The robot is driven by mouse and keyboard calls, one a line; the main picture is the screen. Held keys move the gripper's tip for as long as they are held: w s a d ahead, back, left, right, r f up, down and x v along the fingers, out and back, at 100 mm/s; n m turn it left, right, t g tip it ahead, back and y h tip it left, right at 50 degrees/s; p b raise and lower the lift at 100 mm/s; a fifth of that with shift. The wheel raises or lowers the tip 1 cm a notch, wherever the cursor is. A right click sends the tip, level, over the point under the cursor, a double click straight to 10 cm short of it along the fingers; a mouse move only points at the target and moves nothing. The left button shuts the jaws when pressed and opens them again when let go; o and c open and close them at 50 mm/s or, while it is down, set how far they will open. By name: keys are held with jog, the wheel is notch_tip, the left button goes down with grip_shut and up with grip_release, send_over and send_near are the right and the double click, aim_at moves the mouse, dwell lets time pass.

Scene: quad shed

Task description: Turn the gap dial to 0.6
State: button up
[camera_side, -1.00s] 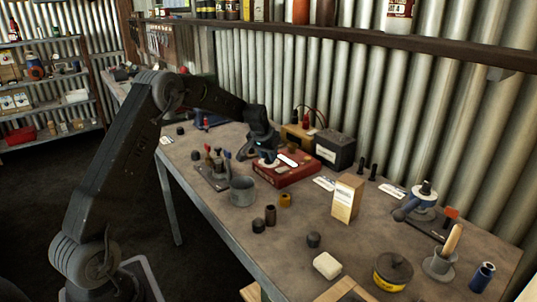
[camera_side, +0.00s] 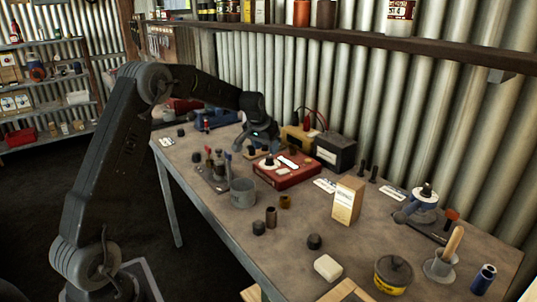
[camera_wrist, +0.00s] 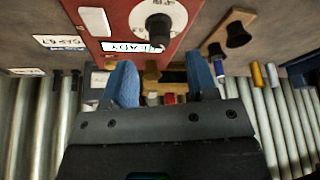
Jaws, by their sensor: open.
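A red box (camera_side: 287,174) lies on the bench and carries a white round dial plate (camera_side: 267,162) with a dark knob. In the wrist view the red box (camera_wrist: 120,20) fills the top middle. The dial's black knob (camera_wrist: 158,24) stands on its white disc, above a label that seems to read READY. The scale marks are too small to read. My gripper (camera_wrist: 161,82) is open, its blue fingers apart with nothing held between them. In the side view my gripper (camera_side: 258,148) hovers just behind and left of the dial, apart from the knob.
A dark battery-like box (camera_side: 335,151) and a yellow unit (camera_side: 298,138) with cables stand behind the red box. A grey cup (camera_side: 243,192) and a tool stand (camera_side: 213,172) are in front left. A wooden piece with black knobs (camera_wrist: 237,33) lies beside the box.

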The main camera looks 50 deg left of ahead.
aim_at(269, 157)
jog(key=v, duration=0.8)
jog(key=shift+s+r, duration=0.15)
jog(key=shift+r, duration=0.2)
jog(key=shift+d, duration=0.1)
jog(key=w+f+n, duration=0.1)
jog(key=f, duration=0.3)
jog(key=w+a+f+n, duration=0.1)
jog(key=w+f, duration=0.1)
jog(key=f, duration=0.2)
jog(key=w+f+n+y, duration=0.1)
jog(key=w+f, duration=0.1)
jog(key=f, duration=0.3)
jog(key=shift+a+n+g, duration=0.3)
jog(key=shift+a, duration=0.1)
jog(key=shift+r, duration=0.1)
jog(key=shift+c, duration=0.4)
jog(key=c, duration=0.8)
jog(key=shift+s+m+h, duration=0.1)
jog(key=shift+m+h, duration=0.3)
jog(key=shift+m, duration=1.2)
jog(key=shift+c, duration=0.2)
